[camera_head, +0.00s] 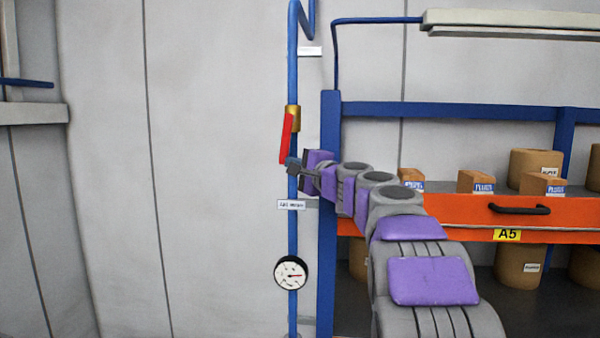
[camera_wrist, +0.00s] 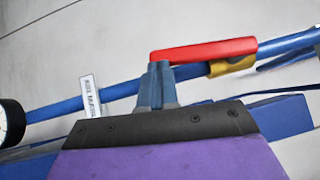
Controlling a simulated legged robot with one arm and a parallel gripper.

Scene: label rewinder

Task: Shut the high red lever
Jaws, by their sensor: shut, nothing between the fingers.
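The red lever (camera_head: 287,139) is on a brass valve (camera_head: 293,118) on the vertical blue pipe (camera_head: 293,230). It hangs down from the valve, close to the pipe and slightly tilted, with its free end low and a little left. My gripper (camera_head: 292,164) is shut and empty at the lever's lower end, in front of the pipe. In the wrist view the shut fingers (camera_wrist: 158,68) overlap the free end of the lever (camera_wrist: 205,50), and the valve (camera_wrist: 232,66) is to the right. I cannot tell whether the fingers touch the lever.
A round gauge (camera_head: 291,273) and a small white label (camera_head: 291,204) are on the pipe below my gripper. A blue-framed rack (camera_head: 330,240) with an orange drawer (camera_head: 460,215) and cardboard boxes (camera_head: 476,182) stands at right. The wall (camera_head: 215,150) left of the pipe is clear.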

